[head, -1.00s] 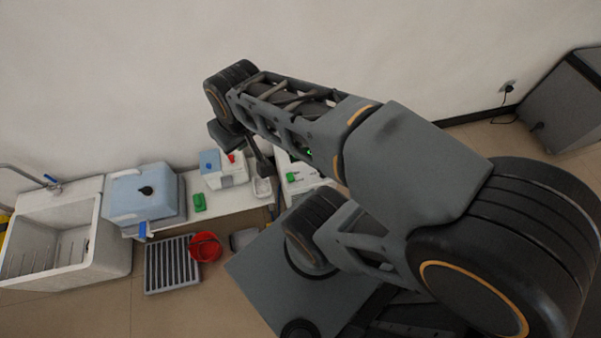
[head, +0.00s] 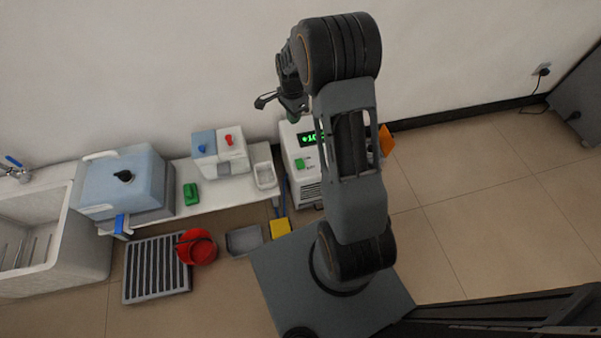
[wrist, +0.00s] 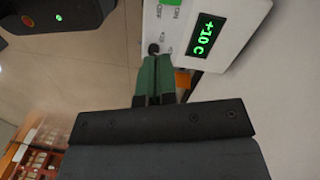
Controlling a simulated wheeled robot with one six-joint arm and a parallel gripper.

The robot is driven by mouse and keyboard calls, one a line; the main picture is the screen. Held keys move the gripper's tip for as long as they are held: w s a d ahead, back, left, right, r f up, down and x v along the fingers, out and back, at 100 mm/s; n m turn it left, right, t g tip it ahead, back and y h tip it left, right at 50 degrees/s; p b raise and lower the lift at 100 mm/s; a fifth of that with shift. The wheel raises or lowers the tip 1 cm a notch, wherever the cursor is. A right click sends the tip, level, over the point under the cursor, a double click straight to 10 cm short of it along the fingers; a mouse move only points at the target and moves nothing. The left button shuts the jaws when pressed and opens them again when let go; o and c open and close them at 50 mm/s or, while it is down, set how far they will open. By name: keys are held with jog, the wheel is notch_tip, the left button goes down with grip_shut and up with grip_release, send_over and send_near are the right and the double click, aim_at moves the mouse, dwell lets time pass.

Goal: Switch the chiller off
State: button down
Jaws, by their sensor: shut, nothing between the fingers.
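The chiller (head: 303,178) is a white box by the wall, just left of my arm in the head view. Its green display (wrist: 208,36) is lit and reads +10 C in the wrist view. A green switch (head: 300,163) sits on its top panel; its edge shows in the wrist view (wrist: 171,2). A small black round part (wrist: 153,48) is on the panel just ahead of my fingertips. My gripper (wrist: 155,62) has green fingers, shut and empty, close over the panel's edge; I cannot tell whether they touch. In the head view my gripper (head: 292,117) is above the chiller's wall side.
A blue-and-white unit (head: 220,155), a white tray (head: 264,174), a green block (head: 191,194) and a blue box (head: 125,185) stand on the bench. A red bucket (head: 197,249), floor grate (head: 156,269) and sink (head: 85,245) lie left. An orange piece (head: 386,140) is right of the chiller. Floor is clear to the right.

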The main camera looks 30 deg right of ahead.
aim_at(300, 165)
jog(key=f+m+b, duration=0.1)
jog(key=f+b, duration=0.1)
jog(key=f, duration=0.6)
jog(key=d+f+m+b, duration=0.1)
jog(key=f+b, duration=0.2)
jog(key=f, duration=0.6)
jog(key=s+f+m+g+b, duration=0.1)
jog(key=f+b, duration=0.2)
jog(key=f, duration=0.6)
jog(key=shift+d+m, duration=0.3)
jog(key=shift+d, duration=0.1)
